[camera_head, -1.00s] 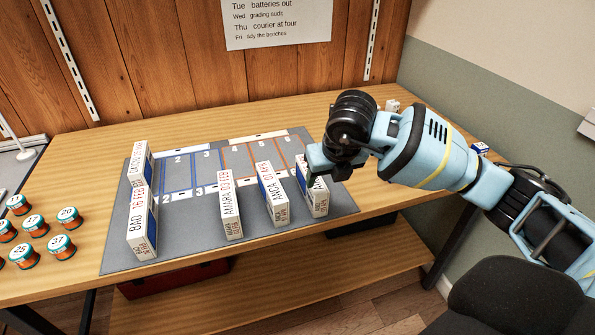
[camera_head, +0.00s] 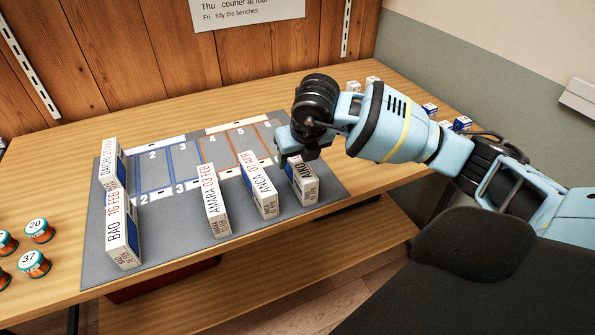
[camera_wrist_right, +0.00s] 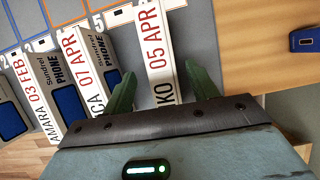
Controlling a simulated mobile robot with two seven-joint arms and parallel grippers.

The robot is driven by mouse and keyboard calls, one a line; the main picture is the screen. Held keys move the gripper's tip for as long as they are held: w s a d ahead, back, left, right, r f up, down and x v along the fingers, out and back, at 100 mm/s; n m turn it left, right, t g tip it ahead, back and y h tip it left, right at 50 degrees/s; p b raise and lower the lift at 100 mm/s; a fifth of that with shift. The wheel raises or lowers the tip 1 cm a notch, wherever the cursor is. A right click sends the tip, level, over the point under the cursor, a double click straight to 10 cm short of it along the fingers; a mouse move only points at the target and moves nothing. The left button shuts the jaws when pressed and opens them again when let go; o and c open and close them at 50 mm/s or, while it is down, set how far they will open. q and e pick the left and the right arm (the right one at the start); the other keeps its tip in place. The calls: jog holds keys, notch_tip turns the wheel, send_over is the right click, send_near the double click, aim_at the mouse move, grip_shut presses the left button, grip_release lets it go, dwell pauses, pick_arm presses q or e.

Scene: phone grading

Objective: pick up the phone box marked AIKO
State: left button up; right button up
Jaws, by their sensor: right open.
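The phone box marked AIKO (camera_head: 307,185) is a white upright box with a blue side, at the right end of the front row on the grey mat (camera_head: 262,222). My right gripper (camera_head: 296,160) is above it and partly covers its top. In the right wrist view, the box's top edge reading "KO 05 APR" (camera_wrist_right: 157,50) lies between the two open green fingers of my right gripper (camera_wrist_right: 160,72). The first letters of the name are hidden there. Whether the fingers touch the box I cannot tell. My left gripper is not in view.
The ANCA box (camera_head: 261,192) stands close left of the AIKO box, with the AMARA box (camera_head: 216,202) beyond it. The BAO (camera_head: 122,235) and DAICHI (camera_head: 110,168) boxes stand at the mat's left. Small round tins (camera_head: 36,263) are at the far left.

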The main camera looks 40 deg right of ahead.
aim_at(298, 160)
jog(key=x, duration=0.5)
jog(key=shift+s+d, duration=0.1)
jog(key=shift+s, duration=0.05)
jog(key=shift+c, duration=0.2)
jog(key=c, duration=1.2)
